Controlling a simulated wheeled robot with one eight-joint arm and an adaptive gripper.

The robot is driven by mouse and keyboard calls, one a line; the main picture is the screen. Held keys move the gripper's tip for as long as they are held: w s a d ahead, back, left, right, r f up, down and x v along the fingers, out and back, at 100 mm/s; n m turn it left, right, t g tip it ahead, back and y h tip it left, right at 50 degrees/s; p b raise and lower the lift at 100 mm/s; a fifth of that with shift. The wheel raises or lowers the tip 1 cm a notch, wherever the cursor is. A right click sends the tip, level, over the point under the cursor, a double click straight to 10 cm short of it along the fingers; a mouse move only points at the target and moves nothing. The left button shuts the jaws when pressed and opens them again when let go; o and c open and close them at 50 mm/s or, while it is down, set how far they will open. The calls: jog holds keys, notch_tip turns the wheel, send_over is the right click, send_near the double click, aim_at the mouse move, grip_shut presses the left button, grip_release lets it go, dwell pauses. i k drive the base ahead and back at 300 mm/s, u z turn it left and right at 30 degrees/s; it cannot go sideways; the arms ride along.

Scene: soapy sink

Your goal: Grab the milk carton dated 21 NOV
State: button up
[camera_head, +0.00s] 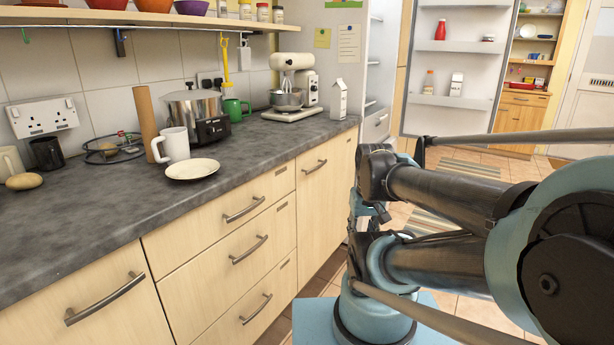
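A white milk carton (338,101) with a gabled top stands upright at the right end of the dark countertop, beside the mixer. A second, smaller-looking white carton (456,84) stands on a shelf in the open fridge door at the back. The dates on both cartons are too small to read. My arm fills the right side of the picture, apart from both cartons. The end of the arm with the gripper cannot be made out.
The fridge door (437,111) stands open. A cream stand mixer (294,82), a metal pot (193,106), a white mug (172,145) and a plate (193,169) stand on the countertop (98,222). Tiled floor shows beyond the counter; my arm hides part of it.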

aim_at(339, 97)
jog(key=z, duration=0.25)
jog(key=i, duration=1.1)
jog(key=z, duration=0.25)
